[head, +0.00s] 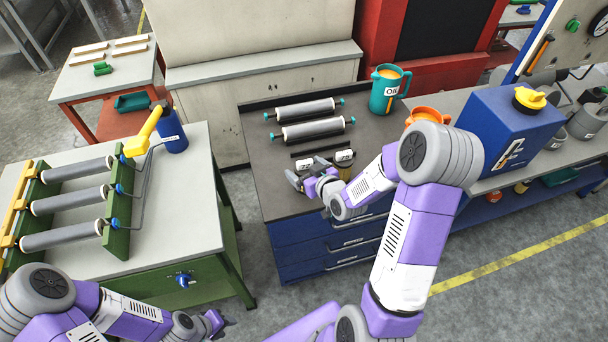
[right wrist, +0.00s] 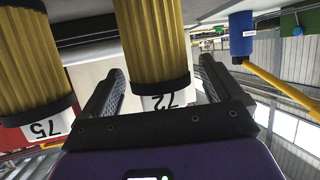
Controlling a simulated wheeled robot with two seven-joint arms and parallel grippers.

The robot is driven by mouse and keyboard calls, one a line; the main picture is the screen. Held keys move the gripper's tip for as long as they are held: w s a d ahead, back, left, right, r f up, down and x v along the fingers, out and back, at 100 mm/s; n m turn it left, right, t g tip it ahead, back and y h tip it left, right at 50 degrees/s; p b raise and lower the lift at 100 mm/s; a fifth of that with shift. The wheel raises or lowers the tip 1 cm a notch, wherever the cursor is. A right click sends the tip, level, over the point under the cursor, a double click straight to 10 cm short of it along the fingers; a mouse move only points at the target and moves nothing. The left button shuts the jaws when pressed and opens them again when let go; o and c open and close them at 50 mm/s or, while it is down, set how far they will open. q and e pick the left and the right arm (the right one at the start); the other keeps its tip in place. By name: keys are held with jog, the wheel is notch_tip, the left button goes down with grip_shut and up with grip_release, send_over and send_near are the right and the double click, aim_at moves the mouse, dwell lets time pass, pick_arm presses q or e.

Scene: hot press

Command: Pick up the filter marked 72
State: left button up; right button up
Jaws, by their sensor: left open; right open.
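The filter marked 72 (right wrist: 155,40) has yellow pleats and a black end cap with a white label. In the right wrist view it stands between the two fingers of my right gripper (right wrist: 162,75). The fingers are open, and I cannot tell whether either touches it. In the head view my right gripper (head: 307,174) is at the filters on the dark-topped cabinet, and its fingers partly hide this filter. The similar filter marked 75 (right wrist: 32,60) stands beside it, outside the fingers; its label shows in the head view (head: 344,156). My left gripper (head: 215,322) is open, low in front of the green bench.
Two grey rollers (head: 305,110) lie behind the filters on the cabinet (head: 258,150). A teal oil jug (head: 388,88), an orange jug (head: 428,115) and a blue canister (head: 508,132) stand further right. The green bench (head: 165,235) carries several rollers and a yellow lever (head: 143,133).

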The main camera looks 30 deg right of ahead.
jog(key=shift+x, duration=1.3)
jog(key=c, duration=1.2)
jog(key=shift+r, duration=0.1)
